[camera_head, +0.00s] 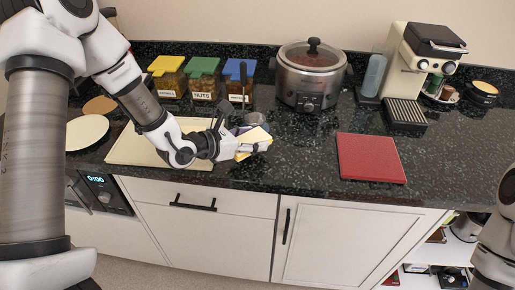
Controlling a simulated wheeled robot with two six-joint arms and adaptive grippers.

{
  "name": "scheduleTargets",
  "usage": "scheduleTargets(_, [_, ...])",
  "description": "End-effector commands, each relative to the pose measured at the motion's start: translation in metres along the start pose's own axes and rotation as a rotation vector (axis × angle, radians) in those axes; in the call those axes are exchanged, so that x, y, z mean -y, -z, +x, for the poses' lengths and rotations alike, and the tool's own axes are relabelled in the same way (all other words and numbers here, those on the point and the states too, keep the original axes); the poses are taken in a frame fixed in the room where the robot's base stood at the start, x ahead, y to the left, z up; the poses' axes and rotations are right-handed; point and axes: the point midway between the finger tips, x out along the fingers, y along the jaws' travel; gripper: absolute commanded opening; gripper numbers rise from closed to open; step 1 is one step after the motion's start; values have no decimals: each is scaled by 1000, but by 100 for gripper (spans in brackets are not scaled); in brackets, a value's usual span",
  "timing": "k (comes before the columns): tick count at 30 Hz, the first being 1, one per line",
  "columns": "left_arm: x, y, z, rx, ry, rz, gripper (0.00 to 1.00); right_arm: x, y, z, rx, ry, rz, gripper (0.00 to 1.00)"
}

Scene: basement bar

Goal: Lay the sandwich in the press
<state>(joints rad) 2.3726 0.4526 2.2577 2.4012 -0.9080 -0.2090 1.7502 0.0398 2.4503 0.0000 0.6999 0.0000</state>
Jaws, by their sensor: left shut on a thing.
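My left gripper (252,142) is shut on a pale yellow sandwich (250,147), which it holds tilted near the front of the dark counter. The fingers cover part of the sandwich. Just behind the gripper is a partly hidden grey and purplish thing (243,120). A dark upright handle-like piece (243,82) rises behind it, in front of the blue-lidded jar. I cannot tell whether either belongs to the press. My right arm shows at the right edge, but its gripper is out of view.
A cream board (125,150) lies under my left forearm, with a white plate (87,132) to its left. Lidded jars (204,80), a steel cooker (311,75) and a coffee machine (415,65) stand at the back. A red board (370,158) lies right of centre, with bare counter around it.

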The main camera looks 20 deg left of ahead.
Motion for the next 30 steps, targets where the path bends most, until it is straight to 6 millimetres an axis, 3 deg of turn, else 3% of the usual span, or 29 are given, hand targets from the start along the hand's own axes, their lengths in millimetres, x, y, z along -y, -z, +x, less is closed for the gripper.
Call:
scheduleTargets(4, [2, -3, 16, -1, 1, 0, 23, 0, 0, -4, 0, 0, 0, 40])
scheduleTargets(9, [3, 22, 27, -2, 1, -2, 23, 0, 0, -10, 0, 0, 0, 40])
scheduleTargets(21, [2, 32, 31, 1, 0, -1, 23, 0, 0, -4, 0, 0, 0, 40])
scheduleTargets(22, [2, 30, 30, 1, 0, -1, 70, 0, 0, -5, 0, 0, 0, 40])
scheduleTargets(23, [2, 30, 30, 1, 0, -1, 81, 0, 0, -6, 0, 0, 0, 40])
scheduleTargets(24, [2, 30, 30, 1, 0, -1, 85, 0, 0, -6, 0, 0, 0, 40])
scheduleTargets(30, [2, 30, 30, 1, 0, -1, 85, 0, 0, -6, 0, 0, 0, 40])
